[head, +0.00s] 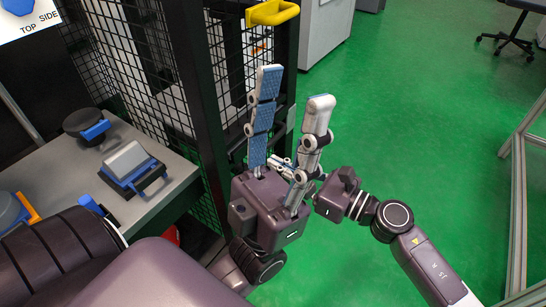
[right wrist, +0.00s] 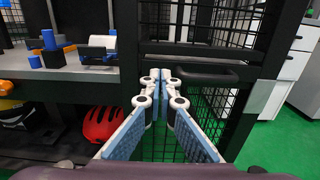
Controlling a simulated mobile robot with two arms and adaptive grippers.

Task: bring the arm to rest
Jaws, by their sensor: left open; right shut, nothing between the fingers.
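My left gripper (head: 294,88) stands in the middle of the head view, fingers pointing up the picture. Its two fingers are apart, with blue pads, and nothing is between them. My right gripper (head: 283,164) is lower, to the right of and partly behind the left one; its fingers point left toward the cage. In the right wrist view its fingertips (right wrist: 162,76) meet with nothing held. They point at the black mesh cage (right wrist: 190,95), close to a dark bar handle (right wrist: 205,73). Whether they touch it I cannot tell.
A grey worktop (head: 165,205) at left holds a black round piece (head: 82,121) and a grey block with blue parts (head: 128,162). A yellow handle (head: 272,12) is on the cage. A red helmet (right wrist: 100,126) lies beneath the worktop. Green floor at right is open.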

